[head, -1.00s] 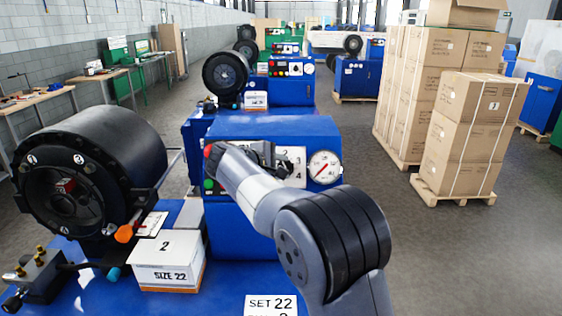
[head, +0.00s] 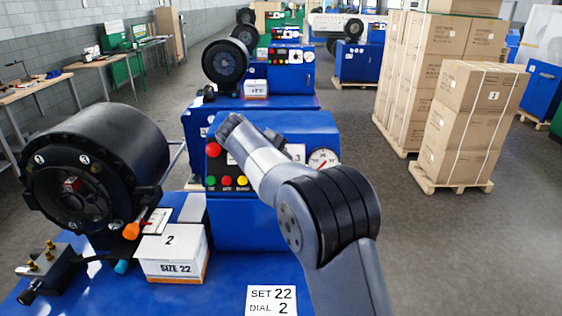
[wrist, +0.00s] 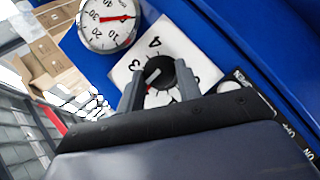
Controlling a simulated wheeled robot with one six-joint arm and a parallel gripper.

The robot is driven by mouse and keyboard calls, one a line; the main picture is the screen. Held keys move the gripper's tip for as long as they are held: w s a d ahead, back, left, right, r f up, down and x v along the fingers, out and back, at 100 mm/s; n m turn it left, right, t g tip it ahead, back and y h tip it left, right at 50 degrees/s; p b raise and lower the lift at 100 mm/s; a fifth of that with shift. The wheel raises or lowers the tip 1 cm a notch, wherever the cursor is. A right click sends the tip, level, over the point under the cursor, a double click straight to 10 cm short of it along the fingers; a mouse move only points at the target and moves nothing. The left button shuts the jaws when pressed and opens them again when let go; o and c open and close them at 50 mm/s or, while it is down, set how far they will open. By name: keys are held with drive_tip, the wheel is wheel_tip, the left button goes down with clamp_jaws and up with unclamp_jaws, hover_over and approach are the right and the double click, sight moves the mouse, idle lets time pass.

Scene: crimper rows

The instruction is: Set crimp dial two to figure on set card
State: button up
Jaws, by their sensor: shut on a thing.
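The black dial knob (wrist: 160,72) sits on a white plate (wrist: 190,50) of a blue machine in the wrist view. A 4 and a 3 show on the plate; other figures are partly covered. A pale pointer line shows on the knob, but I cannot tell which figure it marks. My gripper (wrist: 158,88) is shut on the knob, one finger on each side. In the head view my arm's end (head: 230,126) is in front of the machine's panel and hides the knob.
A white-faced gauge (head: 323,160) is right of the dial plate. A red button (head: 213,150) and small coloured buttons (head: 227,181) are on the left. A SIZE 22 box (head: 172,254) and a black crimper head (head: 95,170) stand nearby. Stacked cartons (head: 470,125) stand right.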

drive_tip(key=shift+f, duration=0.1)
drive_tip(key=o, duration=1)
drive_tip(key=b+v, duration=0.1)
drive_tip(key=v, duration=1)
drive_tip(key=shift+d+b, duration=0.1)
drive_tip(key=shift+b, duration=0.2)
drive_tip(key=p+x, duration=0.1)
drive_tip(key=x, duration=0.9)
drive_tip(key=shift+w+d+f+p, duration=0.2)
drive_tip(key=shift+w+f+p, duration=0.05)
drive_tip(key=shift+p, duration=0.1)
